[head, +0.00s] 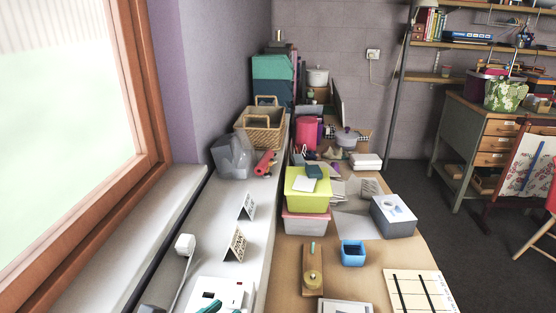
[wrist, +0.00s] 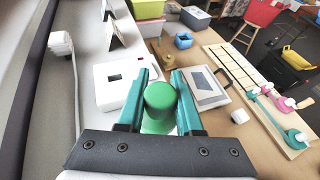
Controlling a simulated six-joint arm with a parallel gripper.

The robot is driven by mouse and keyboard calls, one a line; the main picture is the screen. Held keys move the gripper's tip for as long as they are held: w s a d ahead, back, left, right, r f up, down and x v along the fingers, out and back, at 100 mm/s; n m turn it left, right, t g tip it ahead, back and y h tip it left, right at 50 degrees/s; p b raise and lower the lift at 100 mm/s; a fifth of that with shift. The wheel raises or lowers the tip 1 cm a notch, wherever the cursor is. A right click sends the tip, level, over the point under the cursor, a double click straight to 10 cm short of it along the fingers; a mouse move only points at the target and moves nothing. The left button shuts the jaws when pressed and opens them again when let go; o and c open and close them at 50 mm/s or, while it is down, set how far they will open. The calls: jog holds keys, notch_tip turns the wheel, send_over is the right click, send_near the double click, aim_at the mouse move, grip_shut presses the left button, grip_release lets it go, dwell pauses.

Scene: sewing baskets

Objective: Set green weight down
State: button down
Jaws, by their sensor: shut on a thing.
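The green weight (wrist: 160,97) is a short green cylinder with a wider part below it, in the middle of the wrist view. My gripper (wrist: 160,80) is shut on it, with one teal finger on each side. In the head view only teal tips of my gripper (head: 212,307) show at the bottom edge, and the weight is out of sight there. Whether the weight touches a surface below is hidden.
A white box with a dark slot (wrist: 112,86) lies left of the weight, and a grey framed panel (wrist: 203,88) lies right. Beyond are a wooden piece with a brass knob (head: 312,275), a blue cup (head: 353,254) and stacked boxes (head: 307,190). A striped board (head: 418,292) lies right.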

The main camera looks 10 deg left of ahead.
jog(key=s, duration=0.1)
jog(key=s+a+f, duration=0.1)
jog(key=s, duration=0.1)
jog(key=shift+a+f, duration=0.4)
jog(key=shift+f, duration=2.3)
jog(key=c, duration=0.6)
grip_release()
jog(key=shift+f, duration=0.1)
jog(key=v, duration=0.7)
jog(key=shift+s+a+r, duration=0.1)
jog(key=shift+s+r, duration=0.15)
jog(key=shift+s, duration=0.05)
